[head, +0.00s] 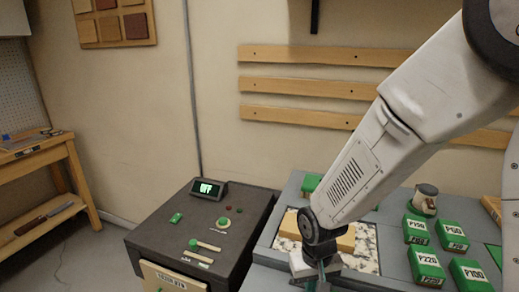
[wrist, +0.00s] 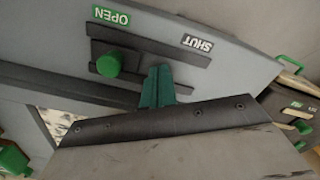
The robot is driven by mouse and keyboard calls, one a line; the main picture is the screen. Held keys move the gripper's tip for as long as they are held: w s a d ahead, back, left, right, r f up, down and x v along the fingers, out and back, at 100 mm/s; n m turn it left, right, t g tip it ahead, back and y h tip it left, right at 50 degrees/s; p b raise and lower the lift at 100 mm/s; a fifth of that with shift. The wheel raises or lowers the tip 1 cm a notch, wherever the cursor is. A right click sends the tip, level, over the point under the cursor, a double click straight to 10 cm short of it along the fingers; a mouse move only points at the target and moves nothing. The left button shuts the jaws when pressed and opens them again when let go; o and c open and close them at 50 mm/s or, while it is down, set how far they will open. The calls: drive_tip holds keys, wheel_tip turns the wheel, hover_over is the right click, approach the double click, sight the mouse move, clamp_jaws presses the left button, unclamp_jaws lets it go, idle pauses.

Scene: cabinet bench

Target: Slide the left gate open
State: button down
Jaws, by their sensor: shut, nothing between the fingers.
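In the wrist view a gate's green knob (wrist: 109,64) sits on a dark slide track (wrist: 185,53) on a grey face. The knob is toward the left part of the track, below the green OPEN label (wrist: 111,16). The dark SHUT label (wrist: 198,43) is above the track's right part. My gripper (wrist: 157,86) is shut and empty, with its green fingertips right of the knob and a small gap between them. In the head view my gripper (head: 322,281) is low at the bench's front edge; the gate's knob cannot be made out there.
A dark strip with screws (wrist: 150,122) crosses the wrist view's lower part, hiding the fingers' bases. A dark machine cabinet (head: 160,232) with an OFF display (head: 208,188) stands left. Several green grit boxes (head: 425,262) stand on the bench at right.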

wheel_tip(320, 180, up, 7)
drive_tip(key=shift+r, duration=0.2)
idle(0.4)
drive_tip(key=s+d+r+m+t, duration=0.1)
drive_tip(key=s+d+r+m, duration=0.1)
drive_tip(key=s+d+r, duration=1.2)
drive_tip(key=s+r, duration=0.2)
drive_tip(key=s, duration=0.1)
drive_tip(key=shift+r, duration=0.3)
